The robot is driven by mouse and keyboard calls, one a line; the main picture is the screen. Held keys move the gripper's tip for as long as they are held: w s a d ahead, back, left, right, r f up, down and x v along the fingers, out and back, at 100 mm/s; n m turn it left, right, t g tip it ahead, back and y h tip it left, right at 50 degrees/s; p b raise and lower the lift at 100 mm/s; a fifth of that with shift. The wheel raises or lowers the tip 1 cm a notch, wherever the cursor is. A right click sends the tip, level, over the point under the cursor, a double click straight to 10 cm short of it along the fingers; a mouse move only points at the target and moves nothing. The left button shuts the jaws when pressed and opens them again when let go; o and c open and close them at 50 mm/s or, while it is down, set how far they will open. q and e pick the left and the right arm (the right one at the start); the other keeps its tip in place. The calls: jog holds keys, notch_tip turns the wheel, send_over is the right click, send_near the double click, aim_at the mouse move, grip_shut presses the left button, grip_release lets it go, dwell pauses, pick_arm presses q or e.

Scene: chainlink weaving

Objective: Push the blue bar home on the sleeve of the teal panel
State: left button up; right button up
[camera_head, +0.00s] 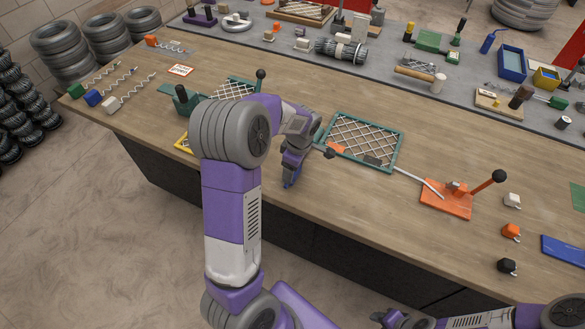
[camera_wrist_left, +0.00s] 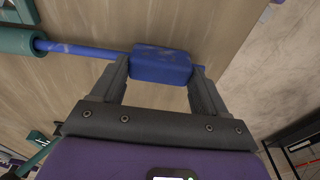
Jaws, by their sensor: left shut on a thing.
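The blue bar (camera_wrist_left: 85,51) has a blue block as its grip (camera_wrist_left: 162,63). My left gripper (camera_wrist_left: 160,72) is shut on this block, with a finger at each end of it. In the left wrist view the bar's left end meets the teal sleeve (camera_wrist_left: 14,40); I cannot tell how deep it sits. In the head view the teal panel (camera_head: 389,171), a teal frame with wire mesh, lies on the bench right of my left gripper (camera_head: 290,183). The sleeve cannot be made out there. My right gripper (camera_head: 383,317) is low at the bottom edge, away from the bench objects, its jaws unclear.
An orange lever fixture (camera_head: 446,199) stands right of the panel, with a pale rod reaching towards it. An orange piece (camera_head: 336,148) lies on the panel's left side. Another green-framed mesh (camera_head: 233,88) is behind my left arm.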

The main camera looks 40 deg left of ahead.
pick_arm(q)
jog(key=shift+w+a, duration=0.25)
jog(key=shift+w, duration=0.75)
jog(key=o, duration=1.2)
jog(key=shift+w+d+r+p, duration=0.15)
jog(key=shift+r+p, duration=0.2)
jog(key=shift+r, duration=0.9)
jog(key=shift+s+d+r+p, duration=0.15)
jog(key=shift+r+p, duration=0.15)
jog(key=shift+r, duration=1)
jog(key=shift+w+d+r+p, duration=0.15)
jog(key=shift+r+p, duration=0.2)
jog(key=shift+r, duration=0.9)
